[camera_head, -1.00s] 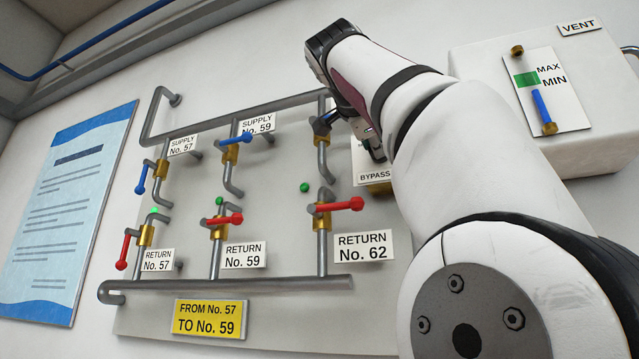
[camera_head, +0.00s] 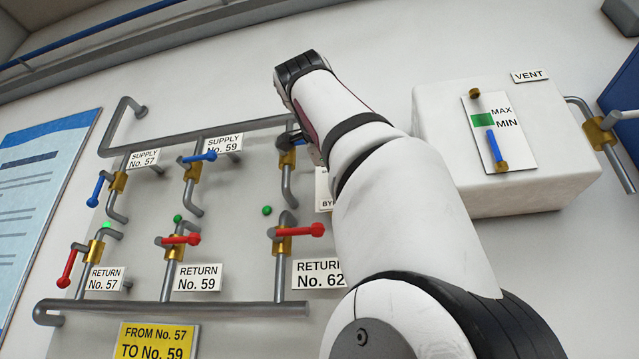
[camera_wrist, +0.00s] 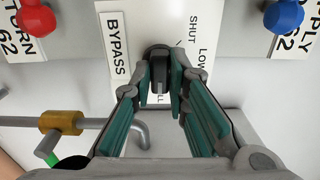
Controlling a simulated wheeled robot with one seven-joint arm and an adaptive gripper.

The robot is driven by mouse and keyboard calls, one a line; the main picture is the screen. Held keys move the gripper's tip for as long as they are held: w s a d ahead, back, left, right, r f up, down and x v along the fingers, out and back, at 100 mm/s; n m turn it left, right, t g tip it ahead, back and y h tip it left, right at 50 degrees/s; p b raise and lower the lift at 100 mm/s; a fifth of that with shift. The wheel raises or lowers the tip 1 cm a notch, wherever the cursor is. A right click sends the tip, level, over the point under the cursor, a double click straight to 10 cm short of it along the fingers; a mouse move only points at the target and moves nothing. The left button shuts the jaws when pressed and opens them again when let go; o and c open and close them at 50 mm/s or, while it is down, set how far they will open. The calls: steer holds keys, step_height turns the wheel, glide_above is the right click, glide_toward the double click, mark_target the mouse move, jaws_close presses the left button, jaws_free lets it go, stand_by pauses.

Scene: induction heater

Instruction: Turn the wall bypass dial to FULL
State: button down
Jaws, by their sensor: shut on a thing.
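The bypass dial (camera_wrist: 158,66) is a dark round knob with a raised grip bar, on a white plate (camera_wrist: 150,22) in the wrist view. My gripper (camera_wrist: 160,75) has its teal-lined fingers shut on the bar, one on each side. The bar runs up and down in the picture, in line with a partly covered label ending in "LL" (camera_wrist: 158,98). The SHUT (camera_wrist: 193,30) and LOW (camera_wrist: 203,62) marks lie to the right of the knob. The BYPASS label (camera_wrist: 117,45) is at left. In the head view my arm hides the dial and most of the plate (camera_head: 323,190).
Pipes with blue and red valve handles (camera_head: 298,231) are left of my arm in the head view. A white VENT box (camera_head: 540,150) with a blue lever (camera_head: 494,147) is at right. In the wrist view, a pipe with a brass fitting (camera_wrist: 62,122) runs close to my gripper.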

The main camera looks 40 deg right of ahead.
steer(key=c, duration=1.6)
jaws_free()
steer(key=shift+o, duration=0.2)
steer(key=v, duration=1.2)
